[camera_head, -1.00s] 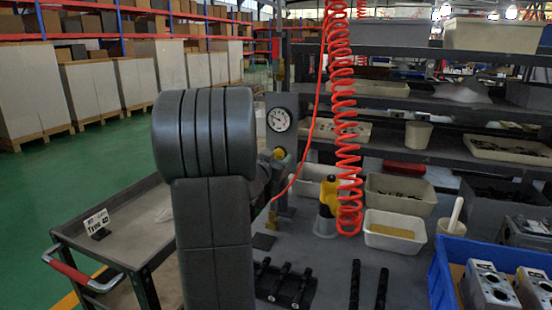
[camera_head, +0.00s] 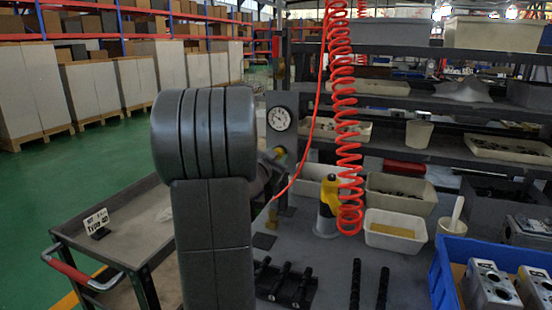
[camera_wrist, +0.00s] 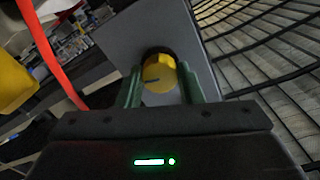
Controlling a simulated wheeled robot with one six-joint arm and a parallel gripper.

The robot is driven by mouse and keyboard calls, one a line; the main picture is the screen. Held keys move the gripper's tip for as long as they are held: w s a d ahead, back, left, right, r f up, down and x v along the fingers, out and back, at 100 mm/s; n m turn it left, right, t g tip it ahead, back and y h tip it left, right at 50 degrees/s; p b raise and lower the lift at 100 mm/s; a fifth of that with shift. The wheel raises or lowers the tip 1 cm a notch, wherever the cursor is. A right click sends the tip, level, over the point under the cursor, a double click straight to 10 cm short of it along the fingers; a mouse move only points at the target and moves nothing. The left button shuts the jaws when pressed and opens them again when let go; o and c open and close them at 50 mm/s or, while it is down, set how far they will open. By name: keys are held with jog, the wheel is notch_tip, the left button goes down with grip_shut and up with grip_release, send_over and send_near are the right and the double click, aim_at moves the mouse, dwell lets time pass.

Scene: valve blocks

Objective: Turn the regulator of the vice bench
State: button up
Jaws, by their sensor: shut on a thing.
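The regulator, a yellow round knob (camera_wrist: 159,74) with a dark line on its face, shows in the wrist view in front of a grey plate (camera_wrist: 140,35). My gripper (camera_wrist: 160,88) has its two green fingers on either side of the knob and is shut on it. In the head view a small part of the yellow regulator (camera_head: 279,152) shows below the round white pressure gauge (camera_head: 279,118). My own arm hides the gripper there and much of the area around it.
A red coiled hose (camera_head: 345,120) hangs right of the gauge, and its thin straight run passes near the regulator. A yellow and black tool (camera_head: 328,205) stands on the bench (camera_head: 335,275). A blue crate (camera_head: 443,270) with metal blocks is at the right, and a grey cart (camera_head: 130,245) at the left.

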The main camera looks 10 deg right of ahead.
jog(key=m+b, duration=0.1)
jog(key=m, duration=0.4)
jog(key=shift+m, duration=0.4)
jog(key=shift+b, duration=0.3)
jog(key=o, duration=1)
jog(key=v, duration=1.4)
jog(key=shift+r+p, duration=0.15)
jog(key=shift+p, duration=0.2)
jog(key=shift+w+d, duration=0.1)
